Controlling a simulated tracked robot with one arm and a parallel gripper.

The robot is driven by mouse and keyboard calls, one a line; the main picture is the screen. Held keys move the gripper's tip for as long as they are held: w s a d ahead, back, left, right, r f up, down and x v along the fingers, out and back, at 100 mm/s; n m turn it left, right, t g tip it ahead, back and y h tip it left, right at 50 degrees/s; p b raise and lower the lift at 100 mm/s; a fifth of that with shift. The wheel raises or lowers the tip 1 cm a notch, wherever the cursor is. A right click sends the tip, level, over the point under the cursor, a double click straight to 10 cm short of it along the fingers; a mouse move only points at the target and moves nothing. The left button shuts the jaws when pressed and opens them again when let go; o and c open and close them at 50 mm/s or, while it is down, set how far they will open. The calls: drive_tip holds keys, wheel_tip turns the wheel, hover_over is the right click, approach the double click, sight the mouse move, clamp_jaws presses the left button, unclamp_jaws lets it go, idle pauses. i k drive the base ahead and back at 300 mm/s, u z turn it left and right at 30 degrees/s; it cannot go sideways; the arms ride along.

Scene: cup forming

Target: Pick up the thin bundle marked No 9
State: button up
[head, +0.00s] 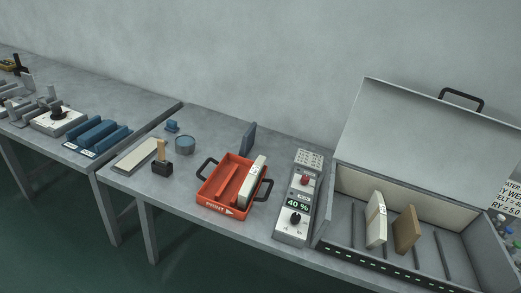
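No mark reading No 9 is legible at this size. A cream upright bundle (376,228) with a small dark mark near its top stands in the open grey case (352,184). A brown upright slab (407,231) stands just right of it, with no readable mark. Another cream bundle (251,185) with a small mark leans in the right part of the red tray (212,200). My gripper is not in the picture, so what it holds cannot be seen.
A control box (290,222) showing 40 % stands between tray and case. The case lid (425,140) is raised. Left are a blue cup (185,145), a stamp-like block (162,168), a pale slab (137,154) and blue blocks (98,135). A gap shows between the tables' legs.

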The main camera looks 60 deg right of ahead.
sight(253, 177)
drive_tip(key=z, duration=0.35)
drive_tip(key=i, duration=1)
drive_tip(key=z, duration=0.4)
